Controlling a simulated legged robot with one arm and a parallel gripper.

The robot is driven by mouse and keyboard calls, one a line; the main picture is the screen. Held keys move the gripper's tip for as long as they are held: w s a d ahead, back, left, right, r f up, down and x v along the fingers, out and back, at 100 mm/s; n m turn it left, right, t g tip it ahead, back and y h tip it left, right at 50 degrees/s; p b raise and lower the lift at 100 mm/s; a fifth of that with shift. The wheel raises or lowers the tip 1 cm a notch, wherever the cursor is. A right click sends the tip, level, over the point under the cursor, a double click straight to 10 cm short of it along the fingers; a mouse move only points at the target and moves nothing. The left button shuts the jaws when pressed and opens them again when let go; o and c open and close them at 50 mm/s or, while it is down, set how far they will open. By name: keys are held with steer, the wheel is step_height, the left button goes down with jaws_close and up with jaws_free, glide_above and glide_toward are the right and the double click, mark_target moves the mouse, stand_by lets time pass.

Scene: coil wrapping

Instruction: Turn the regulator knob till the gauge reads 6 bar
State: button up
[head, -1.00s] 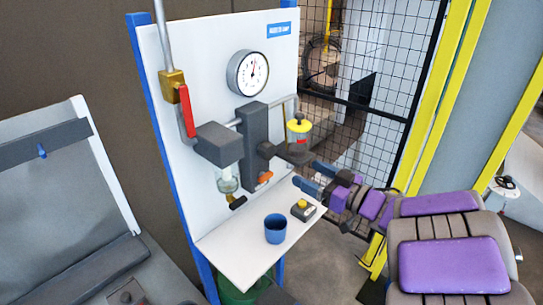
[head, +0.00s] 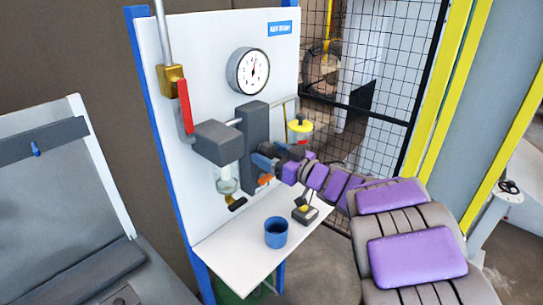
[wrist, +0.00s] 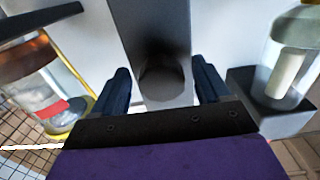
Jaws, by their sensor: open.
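The round white gauge (head: 253,71) hangs on the white panel. Its needle points nearly straight up, but the figures are too small to read. The dark grey regulator block (head: 253,120) stands out below the gauge. Its dark round knob (wrist: 161,80) shows in the wrist view between my two blue fingers; in the head view my gripper hides it. My gripper (head: 269,155) is open in front of the regulator. In the wrist view the gripper (wrist: 161,78) has one finger on each side of the knob, with visible gaps, not closed on it.
A yellow-topped clear bowl (head: 299,131) is right of the regulator and a clear filter bowl (head: 227,181) is at left. A red lever (head: 186,108) sits on the pipe. A blue cup (head: 276,232) and a small box with a yellow button (head: 305,213) stand on the shelf (head: 232,248).

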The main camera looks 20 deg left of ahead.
steer(key=c, duration=1)
steer(key=p, duration=0.3)
steer(key=shift+r+m, duration=0.15)
steer(key=shift+m, duration=0.25)
steer(key=p, duration=0.3)
steer(key=shift+r+m, duration=0.2)
steer(key=shift+m, duration=0.2)
steer(key=m+p, duration=0.3)
steer(key=p, duration=0.7)
steer(key=shift+s+m+p, duration=0.1)
steer(key=shift+m+p, duration=0.3)
steer(key=m+p, duration=0.4)
steer(key=p, duration=0.6)
steer(key=shift+f+m, duration=0.15)
steer(key=shift+m, duration=0.15)
steer(key=shift+f+m+p, duration=0.2)
steer(key=shift+m+p, duration=0.2)
steer(key=shift+p, duration=0.2)
steer(key=shift+c, duration=0.2)
